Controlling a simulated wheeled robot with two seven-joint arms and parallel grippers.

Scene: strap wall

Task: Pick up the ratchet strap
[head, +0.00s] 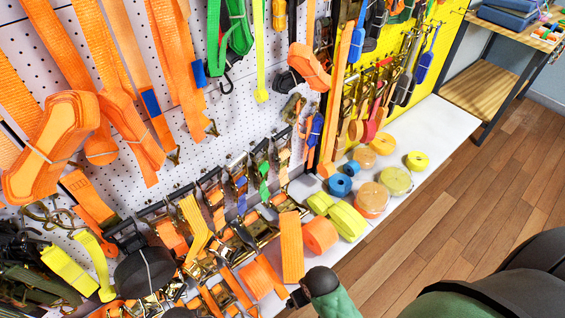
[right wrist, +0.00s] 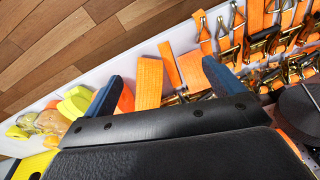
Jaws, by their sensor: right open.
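Several orange ratchet straps with metal buckles (head: 210,238) lie along the shelf at the foot of the pegboard. I cannot tell which one is meant. A flat orange strap bundle (head: 291,246) stands up at the shelf's front; what looks like the same bundle (right wrist: 148,82) shows in the right wrist view, beyond and between my fingertips. My right gripper (right wrist: 162,85) is open, its two blue fingers wide apart, with nothing held. Its palm hides the lower part of that view. In the head view, part of my right arm shows at the bottom edge. My left gripper is out of view.
A white pegboard (head: 255,125) holds hanging orange and green straps. An orange roll (head: 319,234), yellow-green rolls (head: 346,221) and a blue roll (head: 340,185) sit on the white shelf (head: 425,135). A wooden workbench (head: 485,85) stands at the back right. The wood floor (head: 450,210) is clear.

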